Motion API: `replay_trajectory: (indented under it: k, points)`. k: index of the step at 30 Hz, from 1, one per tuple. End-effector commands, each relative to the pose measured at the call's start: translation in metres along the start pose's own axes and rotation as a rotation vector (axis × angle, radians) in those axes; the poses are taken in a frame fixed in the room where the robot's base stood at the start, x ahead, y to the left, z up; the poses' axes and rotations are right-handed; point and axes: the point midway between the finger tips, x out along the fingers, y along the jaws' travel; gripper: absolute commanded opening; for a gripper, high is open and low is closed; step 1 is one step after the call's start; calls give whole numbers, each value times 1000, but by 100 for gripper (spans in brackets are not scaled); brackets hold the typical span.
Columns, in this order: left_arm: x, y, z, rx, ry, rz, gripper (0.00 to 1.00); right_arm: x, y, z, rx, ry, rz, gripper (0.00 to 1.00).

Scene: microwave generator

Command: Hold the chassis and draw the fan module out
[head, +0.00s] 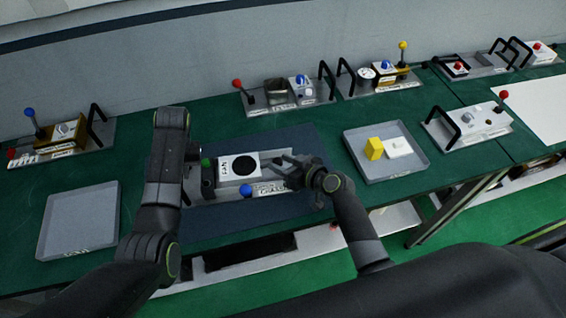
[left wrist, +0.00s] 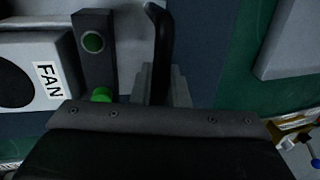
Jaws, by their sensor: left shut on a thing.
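The fan module (head: 239,166) is a white box with a black round grille and a FAN label. It sits in the grey chassis (head: 222,189) on a dark blue mat, and part of it shows at the left of the left wrist view (left wrist: 22,62). A black handle (left wrist: 159,45) rises at the chassis's left end. My left gripper (head: 193,180) is shut on this handle; its fingertips are mostly hidden. My right gripper (head: 281,167) is at the right end of the chassis, beside the fan module. Its fingers look apart, with nothing clearly between them.
A blue knob (head: 246,190) sticks up at the chassis front, and a green knob (head: 206,162) near its left end. An empty grey tray (head: 50,222) is at left. Another tray (head: 410,165) at right holds yellow and white blocks. Several other devices line the back.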

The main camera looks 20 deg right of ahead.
Motion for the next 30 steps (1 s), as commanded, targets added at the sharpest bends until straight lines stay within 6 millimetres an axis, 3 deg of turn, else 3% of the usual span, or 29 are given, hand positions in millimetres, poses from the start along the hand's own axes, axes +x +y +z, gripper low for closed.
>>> replay_trajectory:
  k: [1,9,16,24,30]
  points:
    - [3,2,2,3,-5,5,0,0,0,1,0,0,0,34]
    - [3,2,2,3,-7,4,0,0,1,1,-1,-1,2,0]
    - [3,1,2,3,-8,3,0,-5,8,2,-4,-3,5,0]
    - [3,0,2,2,-9,0,0,-34,50,6,-7,-6,7,0]
    - [3,0,2,2,-9,-1,0,-45,66,8,-4,-5,6,0]
